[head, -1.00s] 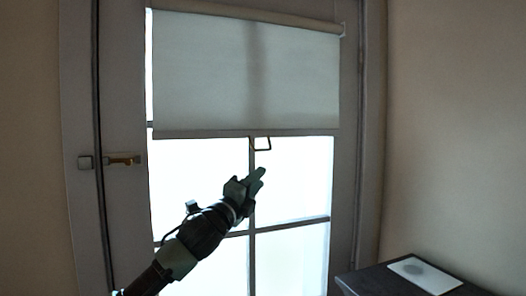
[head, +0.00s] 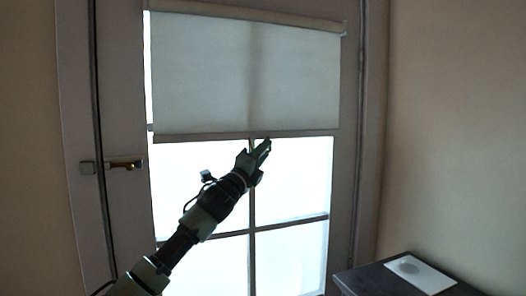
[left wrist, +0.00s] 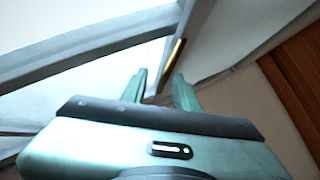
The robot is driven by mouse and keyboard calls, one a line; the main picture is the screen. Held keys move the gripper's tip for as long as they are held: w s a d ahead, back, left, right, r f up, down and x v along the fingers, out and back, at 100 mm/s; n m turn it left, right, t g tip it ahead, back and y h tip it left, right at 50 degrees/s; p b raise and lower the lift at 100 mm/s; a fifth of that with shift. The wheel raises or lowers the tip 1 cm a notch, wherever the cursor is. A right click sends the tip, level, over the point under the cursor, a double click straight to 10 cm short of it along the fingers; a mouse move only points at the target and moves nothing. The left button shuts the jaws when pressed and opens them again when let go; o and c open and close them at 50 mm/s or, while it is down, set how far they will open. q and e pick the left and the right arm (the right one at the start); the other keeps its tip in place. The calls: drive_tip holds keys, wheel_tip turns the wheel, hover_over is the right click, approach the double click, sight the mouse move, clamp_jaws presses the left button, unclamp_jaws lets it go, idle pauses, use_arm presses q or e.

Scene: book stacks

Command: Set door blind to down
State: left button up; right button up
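The door blind (head: 215,75) is a pale roller shade that hangs over the upper part of the glazed door, with its bottom bar about mid-door. My left gripper (head: 264,148) is right below the bar and covers the small pull handle seen there earlier. In the left wrist view a brass-coloured bar, apparently the pull handle (left wrist: 173,62), reaches down between the fingertips of my left gripper (left wrist: 161,80). The fingers are apart; contact with the handle cannot be told. My right gripper is not in view.
The door (head: 343,200) has bright panes below the blind and a brass door handle (head: 125,165) at the left. A dark cabinet (head: 365,280) with a white sheet (head: 420,272) on it stands at the lower right. Bare wall lies beyond it.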

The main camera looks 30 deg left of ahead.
use_arm(q)
clamp_jaws()
idle(1.3)
